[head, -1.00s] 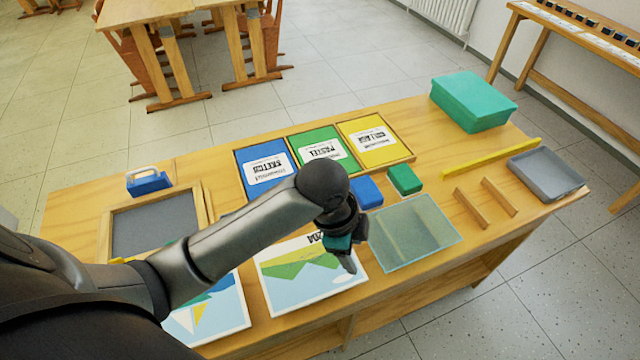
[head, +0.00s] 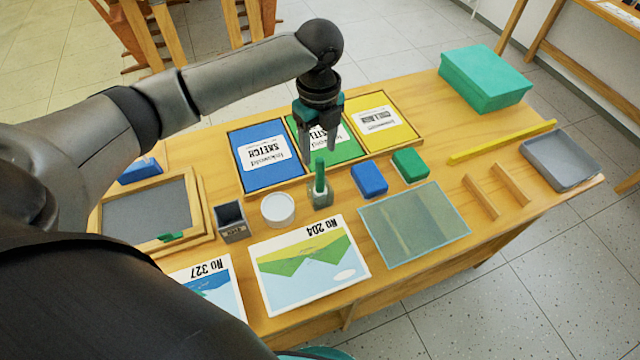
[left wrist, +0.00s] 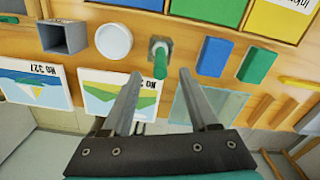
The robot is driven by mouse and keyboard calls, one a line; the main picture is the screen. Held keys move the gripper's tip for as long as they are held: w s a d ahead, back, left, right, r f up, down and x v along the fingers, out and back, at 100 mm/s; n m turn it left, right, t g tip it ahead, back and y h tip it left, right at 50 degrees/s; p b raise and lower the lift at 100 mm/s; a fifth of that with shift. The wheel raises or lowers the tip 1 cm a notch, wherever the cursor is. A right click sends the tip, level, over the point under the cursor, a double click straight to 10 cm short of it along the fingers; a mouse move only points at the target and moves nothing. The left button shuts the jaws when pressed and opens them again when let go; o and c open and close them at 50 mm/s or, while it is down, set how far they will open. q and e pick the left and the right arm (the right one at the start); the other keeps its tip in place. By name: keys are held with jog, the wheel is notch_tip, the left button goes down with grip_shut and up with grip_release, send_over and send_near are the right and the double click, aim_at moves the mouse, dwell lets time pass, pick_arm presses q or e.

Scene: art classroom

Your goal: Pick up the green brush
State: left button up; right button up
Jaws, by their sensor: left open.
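The green brush (head: 320,178) stands upright in a small clear holder (head: 321,199) on the table, and it also shows in the left wrist view (left wrist: 160,62). My left gripper (head: 318,153) points down above the brush, its fingers open and empty. In the left wrist view the top of the brush lies between and just beyond the open fingertips (left wrist: 160,75). Whether the fingers are level with its top I cannot tell. My right gripper is not in view.
A white round tub (head: 278,211) and a dark square cup (head: 231,222) stand left of the brush. A blue block (head: 369,179) and a green block (head: 410,165) lie right. Sketch pads in a wooden tray (head: 415,146) lie behind, a picture card (head: 300,285) in front.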

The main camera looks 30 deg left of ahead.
aim_at(320, 179)
pick_arm(q)
notch_tip(320, 179, down, 5)
jog(key=shift+r+b, duration=0.1)
jog(key=shift+b, duration=0.25)
jog(key=shift+s+d+f+b, duration=0.15)
jog(key=shift+f+b, duration=0.4)
jog(key=shift+f, duration=2.15)
jog(key=shift+c, duration=0.3)
grip_shut()
